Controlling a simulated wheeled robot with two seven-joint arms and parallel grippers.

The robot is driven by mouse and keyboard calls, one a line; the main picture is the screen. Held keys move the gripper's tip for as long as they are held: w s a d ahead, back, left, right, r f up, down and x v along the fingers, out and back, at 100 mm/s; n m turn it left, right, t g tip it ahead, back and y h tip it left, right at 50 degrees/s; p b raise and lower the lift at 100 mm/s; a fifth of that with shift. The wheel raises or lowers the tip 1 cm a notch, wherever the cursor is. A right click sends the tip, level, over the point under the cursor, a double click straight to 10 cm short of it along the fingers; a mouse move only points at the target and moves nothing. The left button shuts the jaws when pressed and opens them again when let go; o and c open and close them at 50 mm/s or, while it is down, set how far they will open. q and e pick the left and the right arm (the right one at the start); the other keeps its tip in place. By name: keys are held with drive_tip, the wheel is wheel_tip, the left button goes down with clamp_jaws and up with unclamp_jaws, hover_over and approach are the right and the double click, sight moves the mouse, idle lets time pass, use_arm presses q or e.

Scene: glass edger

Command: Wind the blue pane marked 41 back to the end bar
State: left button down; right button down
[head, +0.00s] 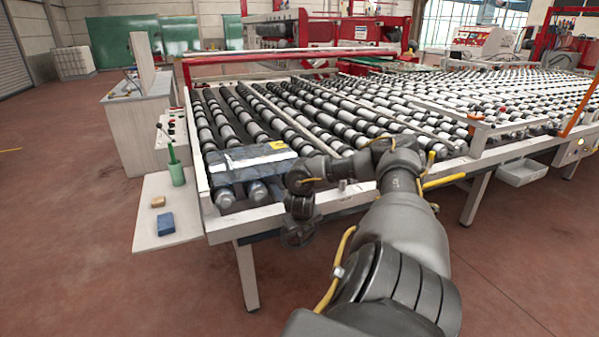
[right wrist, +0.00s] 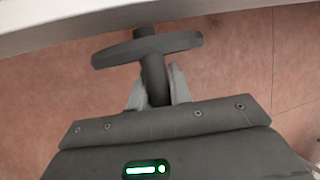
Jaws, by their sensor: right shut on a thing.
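The blue pane (head: 238,166) lies on the rollers at the near left corner of the table, with a yellow mark (head: 277,145) on its far right corner. I cannot read a number on it. A pale bar (head: 197,150) runs along the table's left end, close to the pane. My right gripper (right wrist: 156,88) is shut on the dark stem (right wrist: 154,72) of a handwheel (right wrist: 125,52) beneath the table's front rail. In the head view the handwheel (head: 299,238) is partly hidden by my right arm. My left gripper is not in view.
The roller table (head: 340,203) stretches far to the right. A side shelf (head: 150,225) at left carries a blue block (head: 166,223), a tan block (head: 158,202) and a green cup (head: 177,175). A red crossbar (head: 280,57) spans the back. Open floor lies in front.

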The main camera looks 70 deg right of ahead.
drive_tip(key=shift+a+f, duration=0.1)
drive_tip(key=shift+f, duration=0.05)
drive_tip(key=c, duration=1.3)
unclamp_jaws()
drive_tip(key=p+v, duration=0.4)
drive_tip(key=v, duration=0.7)
